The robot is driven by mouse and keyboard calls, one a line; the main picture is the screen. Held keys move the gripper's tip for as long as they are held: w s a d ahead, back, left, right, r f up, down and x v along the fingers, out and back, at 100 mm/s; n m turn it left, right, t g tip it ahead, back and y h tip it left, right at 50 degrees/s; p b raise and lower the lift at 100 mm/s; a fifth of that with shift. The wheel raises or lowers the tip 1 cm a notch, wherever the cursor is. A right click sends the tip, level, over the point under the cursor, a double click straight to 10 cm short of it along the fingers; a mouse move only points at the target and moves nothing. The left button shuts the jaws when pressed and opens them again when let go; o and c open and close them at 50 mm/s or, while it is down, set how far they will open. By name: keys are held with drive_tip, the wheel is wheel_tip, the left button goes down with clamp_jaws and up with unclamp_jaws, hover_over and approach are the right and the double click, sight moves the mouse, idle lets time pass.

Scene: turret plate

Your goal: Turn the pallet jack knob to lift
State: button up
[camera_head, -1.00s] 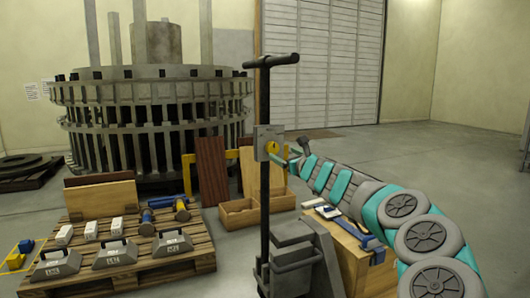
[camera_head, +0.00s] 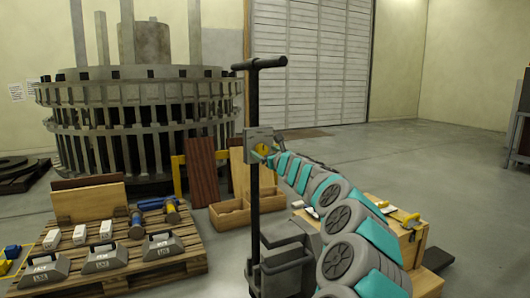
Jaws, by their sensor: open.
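The pallet jack (camera_head: 253,200) stands upright in the middle, with a dark post, a T-shaped handle (camera_head: 259,63) on top and a grey base low down. A grey box on its post carries the yellow knob (camera_head: 263,149). My gripper (camera_head: 270,155) is at the end of my teal and grey arm, which reaches in from the lower right. It is open at the right side of the knob, very near it. The gripper is small here, and I cannot tell whether its fingers touch or surround the knob.
A wooden pallet (camera_head: 190,268) with grey weights, white blocks and blue tools lies at the left. A wooden crate (camera_head: 415,236) with tools stands right of the jack. An open wooden box (camera_head: 230,216) sits behind it.

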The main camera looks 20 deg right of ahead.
drive_tip(key=shift+w, duration=0.1)
drive_tip(key=c, duration=1.4)
drive_tip(key=shift+o, duration=0.2)
